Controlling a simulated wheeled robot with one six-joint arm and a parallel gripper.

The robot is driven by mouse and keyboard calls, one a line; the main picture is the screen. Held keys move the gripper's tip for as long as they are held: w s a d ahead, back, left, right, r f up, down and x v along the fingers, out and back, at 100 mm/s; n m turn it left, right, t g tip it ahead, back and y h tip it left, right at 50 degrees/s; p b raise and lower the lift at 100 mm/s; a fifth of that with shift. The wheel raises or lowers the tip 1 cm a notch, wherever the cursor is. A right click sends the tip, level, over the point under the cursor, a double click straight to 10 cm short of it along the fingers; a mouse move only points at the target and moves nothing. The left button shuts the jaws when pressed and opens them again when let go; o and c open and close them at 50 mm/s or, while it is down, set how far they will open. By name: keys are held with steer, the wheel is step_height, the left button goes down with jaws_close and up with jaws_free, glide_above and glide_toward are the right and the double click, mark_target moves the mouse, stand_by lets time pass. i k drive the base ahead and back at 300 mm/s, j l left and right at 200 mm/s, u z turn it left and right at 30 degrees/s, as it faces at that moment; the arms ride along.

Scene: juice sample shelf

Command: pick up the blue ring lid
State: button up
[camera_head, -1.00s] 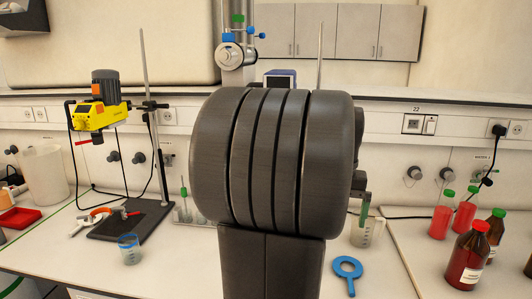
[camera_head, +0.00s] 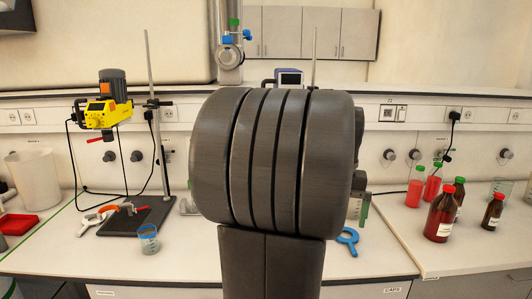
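A blue ring-shaped piece with a short handle (camera_head: 353,242) lies flat on the white bench, just right of my arm. My own large dark arm link fills the middle of the view. My gripper is not clearly visible; the arm hides that area. Nothing shows the ring being touched.
Brown bottles (camera_head: 441,217) and red-filled bottles (camera_head: 414,190) stand on the right. The bench front right of the ring is clear.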

mark_target(355, 238)
steer(key=k+j+z, duration=0.1)
steer(key=z, duration=0.3)
steer(key=k+j+z, duration=0.1)
steer(key=z, duration=0.35)
